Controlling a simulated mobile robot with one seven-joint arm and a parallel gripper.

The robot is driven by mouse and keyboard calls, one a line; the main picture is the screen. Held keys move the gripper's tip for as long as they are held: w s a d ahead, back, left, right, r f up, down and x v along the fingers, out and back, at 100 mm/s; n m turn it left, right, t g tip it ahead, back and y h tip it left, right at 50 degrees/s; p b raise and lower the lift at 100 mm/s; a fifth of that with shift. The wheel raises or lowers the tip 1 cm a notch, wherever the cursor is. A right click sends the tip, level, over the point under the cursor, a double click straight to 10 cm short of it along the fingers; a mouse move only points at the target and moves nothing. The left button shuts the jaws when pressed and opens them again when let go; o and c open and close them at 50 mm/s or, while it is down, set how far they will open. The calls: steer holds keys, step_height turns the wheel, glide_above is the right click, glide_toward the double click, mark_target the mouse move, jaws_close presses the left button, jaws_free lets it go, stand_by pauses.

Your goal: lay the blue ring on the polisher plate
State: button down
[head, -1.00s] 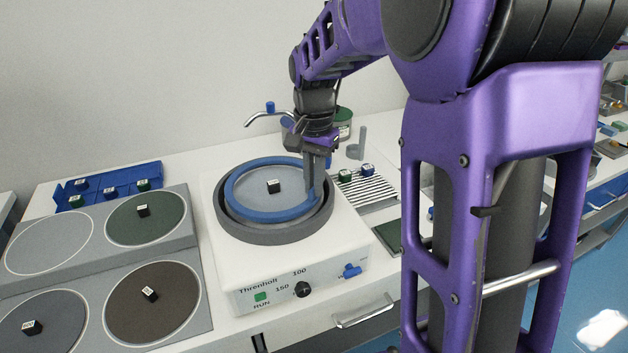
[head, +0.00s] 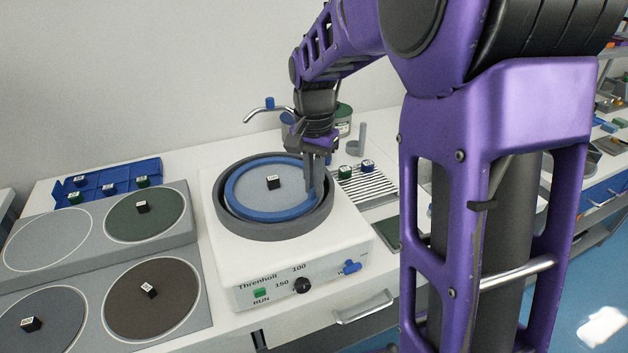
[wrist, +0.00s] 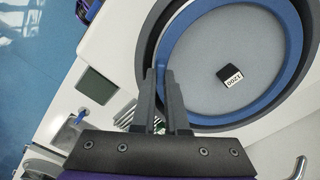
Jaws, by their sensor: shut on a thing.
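The blue ring (head: 232,197) is inside the round grey bowl of the white polisher (head: 222,258), around the grey polisher plate (head: 262,199). It looks nearly level; I cannot tell whether it touches the plate or is slightly above. My gripper (head: 312,188) points down at the bowl's right side, shut on the ring's rim. In the wrist view, the fingertips (wrist: 161,74) are at the near left part of the ring (wrist: 294,45), hiding a bit of it. A small black labelled block (head: 273,182) lies on the plate inside the ring, clear of the fingers.
The dark grey bowl rim (head: 262,234) surrounds the ring closely. A bent tap (head: 262,109) stands behind. A slatted rack (head: 372,187) with small blocks is at the right. Grey units with round discs (head: 150,292) fill the left. A blue tray (head: 122,178) is behind them.

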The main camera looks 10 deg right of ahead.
steer(key=c, duration=0.9)
jaws_free()
steer(key=shift+o, duration=0.2)
steer(key=shift+r, duration=0.1)
